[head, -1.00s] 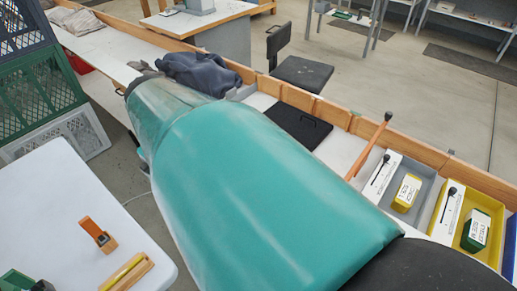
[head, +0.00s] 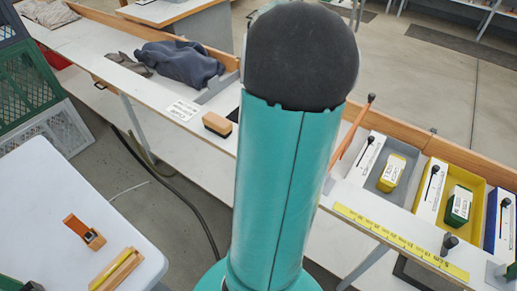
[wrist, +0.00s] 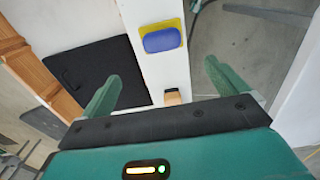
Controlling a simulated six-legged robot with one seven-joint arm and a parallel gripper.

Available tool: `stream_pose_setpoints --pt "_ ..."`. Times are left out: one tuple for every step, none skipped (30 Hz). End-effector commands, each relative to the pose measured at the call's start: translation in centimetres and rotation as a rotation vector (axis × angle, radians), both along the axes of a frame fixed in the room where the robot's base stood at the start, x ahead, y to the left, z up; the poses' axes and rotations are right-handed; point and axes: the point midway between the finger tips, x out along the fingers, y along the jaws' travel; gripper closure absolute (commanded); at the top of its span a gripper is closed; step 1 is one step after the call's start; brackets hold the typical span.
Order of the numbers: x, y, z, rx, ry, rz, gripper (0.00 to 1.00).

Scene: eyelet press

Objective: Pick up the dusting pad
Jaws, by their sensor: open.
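A small block with a tan wooden top and a dark underside (head: 217,124), which looks like the dusting pad, lies on the white bench near its front edge, left of my arm in the head view. In the wrist view a tan block (wrist: 172,97) that seems to be the same one sits low between the fingers, partly cut off by the gripper body. My gripper (wrist: 162,70) is open and empty, with its green fingers spread wide. My arm hides the gripper in the head view.
A blue pad on a yellow base (wrist: 162,40) lies farther along the white strip, near a black mat (wrist: 100,72). A dark cloth (head: 180,62) lies left on the bench. Grey (head: 405,152) and yellow (head: 482,185) trays stand right. A white table (head: 60,215) is at front left.

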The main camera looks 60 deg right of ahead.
Motion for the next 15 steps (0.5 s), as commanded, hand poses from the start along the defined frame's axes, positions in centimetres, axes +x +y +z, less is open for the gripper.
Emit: stream_pose_setpoints --pt "0.0 0.0 -0.8 0.004 0.000 0.000 0.02" --pt "0.0 0.1 -1.3 0.006 0.001 0.000 0.02" --pt "0.0 0.1 -2.0 0.006 0.000 0.001 0.02" --pt "0.0 0.1 -2.6 0.006 0.000 0.001 0.02" --pt "0.0 0.1 -3.2 0.007 0.001 0.001 0.02" --pt "0.1 0.1 -4.0 0.006 0.000 0.002 0.02" --pt "0.1 0.1 -4.7 0.007 0.001 0.003 0.02" --pt "0.1 0.1 -5.2 0.006 0.000 0.003 0.02" --pt "0.2 0.1 -5.9 0.006 0.000 0.002 0.02" --pt "0.2 0.1 -6.4 0.005 0.000 0.002 0.02" --pt "0.2 0.1 -6.8 0.005 0.000 0.003 0.02" --pt "0.2 0.1 -7.3 0.004 0.000 0.002 0.02" --pt "0.2 0.1 -7.6 0.003 0.000 0.002 0.02" --pt "0.2 0.1 -7.8 0.003 0.000 0.002 0.02" --pt "0.2 0.1 -8.0 0.003 0.000 0.003 0.02"
